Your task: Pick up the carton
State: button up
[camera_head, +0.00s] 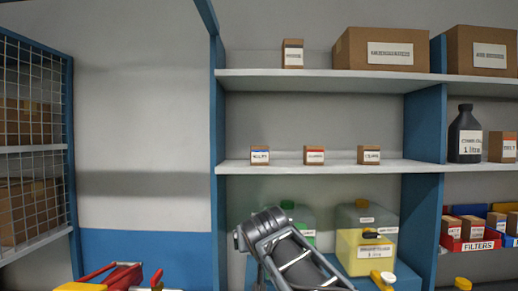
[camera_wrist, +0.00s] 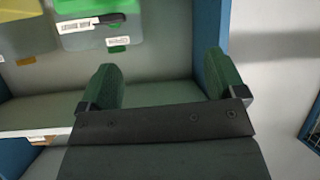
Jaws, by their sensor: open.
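Several brown cartons show in the head view; which one the task means I cannot tell. Three small labelled ones stand apart on the middle shelf: a left carton (camera_head: 260,155), a middle carton (camera_head: 314,155) and a right carton (camera_head: 369,155). Another small carton (camera_head: 292,53) stands on the top shelf, left of a large carton (camera_head: 381,49) and a second large carton (camera_head: 482,50). My gripper (camera_wrist: 160,66) is open in the wrist view, its green fingers wide apart with nothing between them. No carton is clearly seen near the fingers.
My arm rises at the bottom centre of the head view. Behind it stand a green container (camera_head: 300,216) and a yellow-filled container (camera_head: 366,240). A black bottle (camera_head: 465,135) stands at right. Blue uprights (camera_head: 217,150) bound the shelves; a mesh cage (camera_head: 35,140) is at left.

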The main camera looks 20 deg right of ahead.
aim_at(261, 147)
jog(key=w+d+r+m+t+h+p, duration=0.1)
jog(key=w+r+t, duration=0.1)
jog(key=r, duration=0.8)
jog(key=w+d+r+m+t+h+p, duration=0.1)
jog(key=d+r+t, duration=0.15)
jog(key=r, duration=0.75)
jog(key=shift+t+h, duration=0.3)
jog(key=shift+t, duration=0.05)
jog(key=p+x, duration=0.1)
jog(key=x, duration=0.1)
jog(key=p+x, duration=0.1)
jog(key=x, duration=0.2)
jog(key=r+p+x, duration=0.1)
jog(key=x, duration=0.1)
jog(key=shift+w+a, duration=0.25)
jog(key=shift+w, duration=0.05)
jog(key=p+x, duration=0.4)
jog(key=x, duration=0.1)
jog(key=shift+w, duration=0.35)
jog(key=shift+w+d+f, duration=0.1)
jog(key=shift+w+d, duration=0.1)
jog(key=shift+w, duration=0.15)
jog(key=shift+c, duration=0.3)
jog(key=c, duration=1)
jog(key=shift+o, duration=0.2)
